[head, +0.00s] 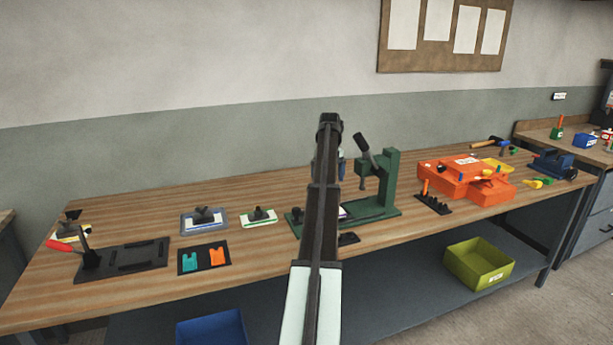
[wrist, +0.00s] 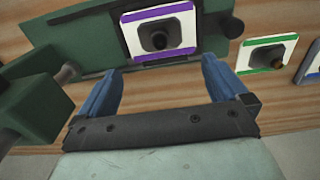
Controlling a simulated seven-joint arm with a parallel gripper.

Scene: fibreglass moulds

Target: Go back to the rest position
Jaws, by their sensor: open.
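My gripper (wrist: 161,64) is open, with its two blue fingers spread and nothing between them. In the head view my own arm hides most of it, and only a bit of blue finger shows beside the green press (head: 389,178). A purple-edged white mould plate (wrist: 182,32) with a dark knob lies on the press's green base (wrist: 92,52), just beyond the fingertips in the wrist view. I cannot tell the height of the fingers above it. In the head view the plate is mostly hidden behind my arm.
Green-edged (head: 258,217) and blue-edged (head: 204,220) plates lie left of the press on the wooden bench (head: 130,205). A black fixture with a red-handled lever (head: 88,257) stands further left. An orange case (head: 450,182) lies right. Bins (head: 478,263) sit on the lower shelf.

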